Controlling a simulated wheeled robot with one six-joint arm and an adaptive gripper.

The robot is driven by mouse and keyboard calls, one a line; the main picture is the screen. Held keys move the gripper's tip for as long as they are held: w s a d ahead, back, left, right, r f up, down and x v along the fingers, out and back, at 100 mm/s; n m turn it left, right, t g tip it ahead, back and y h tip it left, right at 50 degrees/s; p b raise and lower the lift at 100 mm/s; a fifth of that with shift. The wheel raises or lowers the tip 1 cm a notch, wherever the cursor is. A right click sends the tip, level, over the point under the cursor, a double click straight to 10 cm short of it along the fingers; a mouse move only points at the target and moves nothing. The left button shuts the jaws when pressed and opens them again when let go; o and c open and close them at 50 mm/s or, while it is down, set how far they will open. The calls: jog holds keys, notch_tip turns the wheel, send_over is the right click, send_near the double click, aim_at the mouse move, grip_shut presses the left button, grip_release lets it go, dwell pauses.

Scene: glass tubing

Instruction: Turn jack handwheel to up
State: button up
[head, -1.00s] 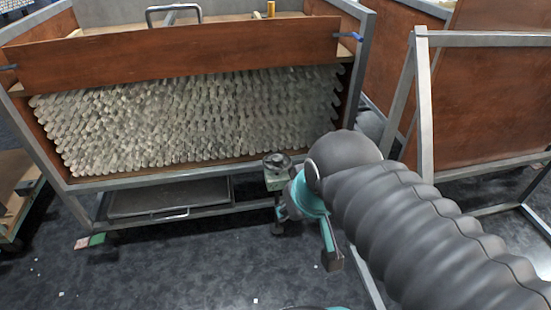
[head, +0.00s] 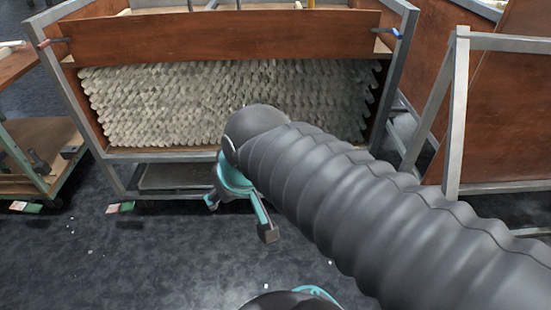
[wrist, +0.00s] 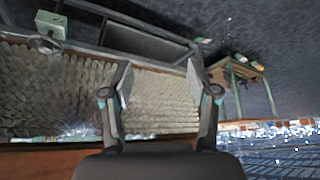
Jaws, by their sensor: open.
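The jack handwheel (wrist: 45,44) shows in the wrist view as a small grey ring at the upper left, beside a pale green block (wrist: 51,22) near the rack's corner. In the head view the jack is hidden behind my arm. My gripper (head: 240,218) is in front of the rack, at its lower middle in the head view. In the wrist view my gripper (wrist: 158,82) has its two fingers spread apart with nothing between them. The handwheel lies well to the left of the fingers there, apart from them. Its turned position cannot be told.
A metal-framed rack (head: 225,36) with a brown board holds many stacked glass tubes (head: 190,100). An angled steel frame with brown panels (head: 510,115) stands at the right. A green-framed cart (head: 25,150) stands at the left. The dark floor (head: 120,265) in front is mostly clear.

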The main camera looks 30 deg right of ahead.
jog(key=w+a+f+t+y+p, duration=0.1)
jog(key=w+a, duration=0.1)
jog(key=w, duration=0.9)
jog(key=w+a+f+y+p, duration=0.1)
jog(key=w+a+p, duration=0.1)
jog(key=w, duration=0.9)
jog(key=w+d+f+m+t+h+p, duration=0.1)
jog(key=w+d+f+m+h+p, duration=0.2)
jog(key=w+f, duration=0.65)
jog(key=w+d+f+m+h+p, duration=0.1)
jog(key=w+d+f+h, duration=0.3)
jog(key=w+f, duration=0.6)
jog(key=s+d+f+g+h, duration=0.1)
jog(key=d+f+h, duration=0.3)
jog(key=d, duration=0.6)
jog(key=s+d+r+g+h, duration=0.2)
jog(key=s+d+g+h, duration=0.15)
jog(key=s+g, duration=0.4)
jog(key=s+d+r+g+h, duration=0.1)
jog(key=s+d+g+h, duration=0.1)
jog(key=s+g+h, duration=0.5)
jog(key=s+d, duration=0.2)
jog(key=d, duration=0.2)
jog(key=s+d+t+y+p, duration=0.1)
jog(key=d, duration=0.3)
jog(key=s+d+y+p, duration=0.1)
jog(key=s+d, duration=0.1)
jog(key=d, duration=0.2)
jog(key=shift+s, duration=0.35)
